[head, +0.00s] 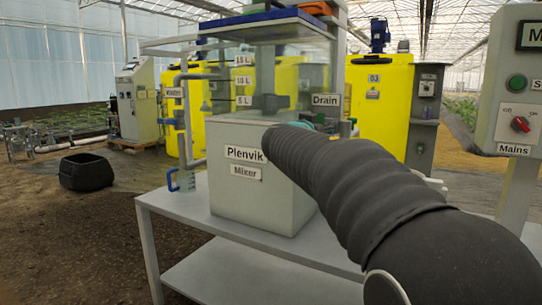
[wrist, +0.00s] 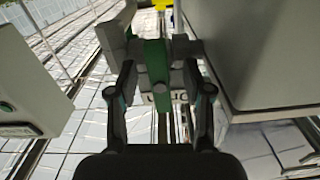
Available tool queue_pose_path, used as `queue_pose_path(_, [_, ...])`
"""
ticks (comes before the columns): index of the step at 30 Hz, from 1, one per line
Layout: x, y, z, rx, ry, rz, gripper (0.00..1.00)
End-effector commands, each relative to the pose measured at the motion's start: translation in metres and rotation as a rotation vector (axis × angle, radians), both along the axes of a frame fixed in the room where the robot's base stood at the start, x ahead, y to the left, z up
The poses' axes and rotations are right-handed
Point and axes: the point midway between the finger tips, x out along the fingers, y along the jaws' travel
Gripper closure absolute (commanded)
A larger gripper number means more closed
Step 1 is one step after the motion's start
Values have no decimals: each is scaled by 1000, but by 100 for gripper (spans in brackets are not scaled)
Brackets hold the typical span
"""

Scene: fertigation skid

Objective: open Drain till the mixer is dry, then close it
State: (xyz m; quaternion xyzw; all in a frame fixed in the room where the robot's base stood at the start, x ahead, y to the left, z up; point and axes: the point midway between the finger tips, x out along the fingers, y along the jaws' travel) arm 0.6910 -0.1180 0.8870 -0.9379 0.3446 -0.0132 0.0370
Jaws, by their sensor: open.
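The mixer (head: 248,195) is a pale tank on a table, labelled Plenvik and Mixer, with a clear upper part and litre marks. I cannot tell its liquid level. The Drain label (head: 326,100) is to the right of the clear part; my dark arm hides much of the area below it. In the wrist view a green handle (wrist: 156,62), apparently the Drain valve's, stands upright on a pale fitting. My gripper (wrist: 160,75) is open, with one finger on each side of the green handle. I cannot tell whether the fingers touch it.
The grey table (head: 185,200) carries the mixer. A control box (head: 520,95) with a green button and red Mains switch stands at the right. Yellow tanks (head: 380,100) stand behind. A black tub (head: 86,171) is on the floor at left, with open soil around it.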

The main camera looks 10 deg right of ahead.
Motion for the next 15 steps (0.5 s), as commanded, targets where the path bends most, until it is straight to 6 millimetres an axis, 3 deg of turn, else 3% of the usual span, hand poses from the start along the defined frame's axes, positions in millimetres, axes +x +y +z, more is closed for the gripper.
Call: queue_pose_path(15, [-34,29,1,0,-2,2,50])
